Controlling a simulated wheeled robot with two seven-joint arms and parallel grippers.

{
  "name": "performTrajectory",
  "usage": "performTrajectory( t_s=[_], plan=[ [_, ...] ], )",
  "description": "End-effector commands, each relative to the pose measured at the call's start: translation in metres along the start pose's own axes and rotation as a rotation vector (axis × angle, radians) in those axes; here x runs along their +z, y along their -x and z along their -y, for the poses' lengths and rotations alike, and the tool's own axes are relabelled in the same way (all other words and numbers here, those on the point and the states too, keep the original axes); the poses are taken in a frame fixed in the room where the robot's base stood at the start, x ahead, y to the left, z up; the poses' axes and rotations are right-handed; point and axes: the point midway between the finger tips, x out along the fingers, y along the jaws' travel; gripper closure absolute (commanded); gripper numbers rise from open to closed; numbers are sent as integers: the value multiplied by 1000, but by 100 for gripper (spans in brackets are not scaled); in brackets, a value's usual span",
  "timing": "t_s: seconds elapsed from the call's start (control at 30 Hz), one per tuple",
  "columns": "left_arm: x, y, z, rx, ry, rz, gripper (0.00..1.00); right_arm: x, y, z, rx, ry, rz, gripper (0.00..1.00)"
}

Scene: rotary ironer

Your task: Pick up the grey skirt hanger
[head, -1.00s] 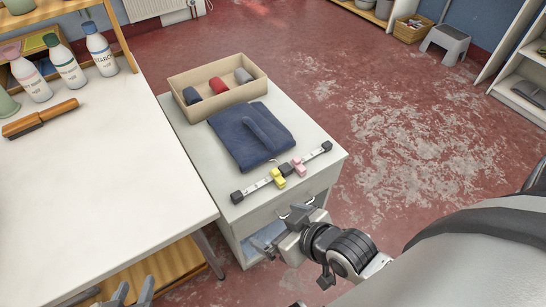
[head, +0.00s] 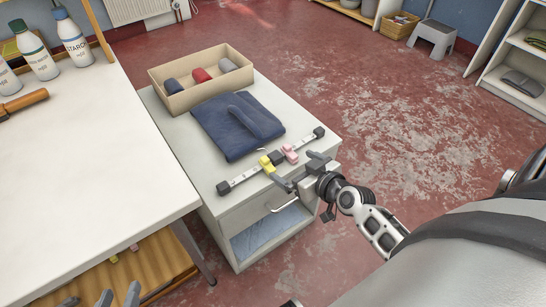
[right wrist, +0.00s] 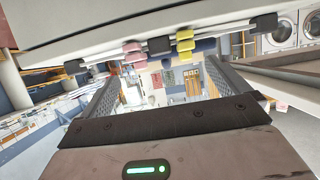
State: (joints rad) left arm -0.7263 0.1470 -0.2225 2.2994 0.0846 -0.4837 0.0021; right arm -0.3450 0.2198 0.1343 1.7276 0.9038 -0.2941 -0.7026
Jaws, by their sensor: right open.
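The grey skirt hanger (head: 268,165) lies flat on the white cabinet top, in front of the folded navy cloth. It is a light grey bar with black end clamps and a yellow and a pink piece near its middle. In the right wrist view the hanger (right wrist: 160,46) crosses the top, beyond the fingers. My right gripper (head: 301,171) is open and empty at the cabinet's front edge, close to the hanger's middle, with no visible contact. Its fingers (right wrist: 165,90) are wide apart in the wrist view. My left gripper (head: 105,296) shows only partly at the bottom left; its opening is unclear.
The folded navy cloth (head: 226,132) lies directly behind the hanger. A cardboard box (head: 204,97) with rolled navy, red and grey cloths stands at the cabinet's back. The white table (head: 90,160) with bottles is at left. The cabinet's handle (head: 284,205) is below my right gripper. Open floor lies right.

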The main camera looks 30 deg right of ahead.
Motion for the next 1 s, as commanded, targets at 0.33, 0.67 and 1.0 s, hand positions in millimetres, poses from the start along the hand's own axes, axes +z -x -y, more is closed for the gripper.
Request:
performTrajectory(
  t_s=[0.33, 0.67, 1.0],
  plan=[
    [-1, 1, -1, 1, -1, -8, 64, -4, -33, 2, -1, -4, -2, 0],
    [12, -5, -2, 11, 3, 24, 64, -5, -68, 2, -1, -1, 2, 0],
    [9, -8, -2, 14, -4, 15, 64, -5, -68, 2, -1, -1, 2, 37]
  ],
)
